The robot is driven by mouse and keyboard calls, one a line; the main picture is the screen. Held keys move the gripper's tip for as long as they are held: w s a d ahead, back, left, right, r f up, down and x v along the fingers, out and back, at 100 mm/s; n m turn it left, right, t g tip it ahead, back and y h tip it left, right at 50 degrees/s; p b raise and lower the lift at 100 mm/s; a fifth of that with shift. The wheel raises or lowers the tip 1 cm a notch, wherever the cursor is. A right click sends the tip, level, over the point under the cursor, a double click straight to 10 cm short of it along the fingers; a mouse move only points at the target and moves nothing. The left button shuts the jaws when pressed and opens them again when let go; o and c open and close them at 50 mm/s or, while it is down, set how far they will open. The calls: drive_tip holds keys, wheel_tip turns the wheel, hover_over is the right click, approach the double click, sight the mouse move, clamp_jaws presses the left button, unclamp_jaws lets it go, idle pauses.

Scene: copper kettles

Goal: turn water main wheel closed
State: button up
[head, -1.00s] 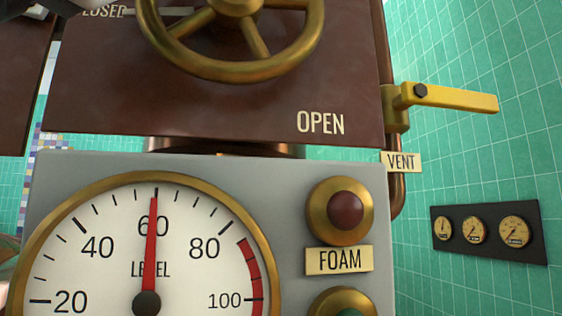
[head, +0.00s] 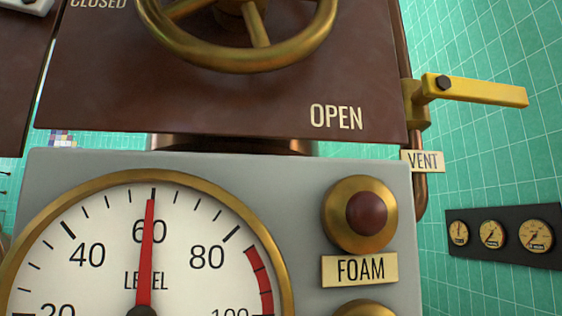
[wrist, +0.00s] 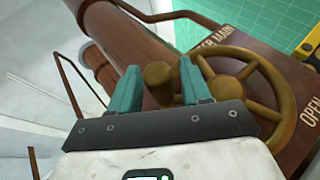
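The brass water main wheel (head: 238,55) is cut off by the top edge of the head view. It sits on a dark brown panel (head: 225,110) marked CLOSED at left and OPEN at right. In the wrist view the spoked wheel (wrist: 232,88) is right of the fingers, with "MAIN" lettering behind its rim. A brass knob (wrist: 157,82) shows between the two teal fingers of my gripper (wrist: 158,72). The fingers are apart, with gaps beside the knob. I cannot tell how deep the knob sits between them. The fingers are not seen in the head view.
Below the panel is a grey box with a level gauge (head: 100,240) near 60 and a red FOAM button (head: 367,213). A yellow vent lever (head: 475,91) sticks out at right. Small dials (head: 491,234) hang on the green tiled wall. A copper pipe (wrist: 118,50) rises behind the fingers.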

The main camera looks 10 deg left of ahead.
drive_tip(key=shift+o, duration=0.4)
drive_tip(key=shift+s+a+f+b, duration=0.2)
drive_tip(key=shift+f+b, duration=0.1)
drive_tip(key=shift+f, duration=0.2)
drive_tip(key=b+v, duration=0.3)
drive_tip(key=v, duration=0.6)
drive_tip(key=shift+s+a+f+b, duration=0.15)
drive_tip(key=shift+s+f+b, duration=0.1)
drive_tip(key=shift+b, duration=0.1)
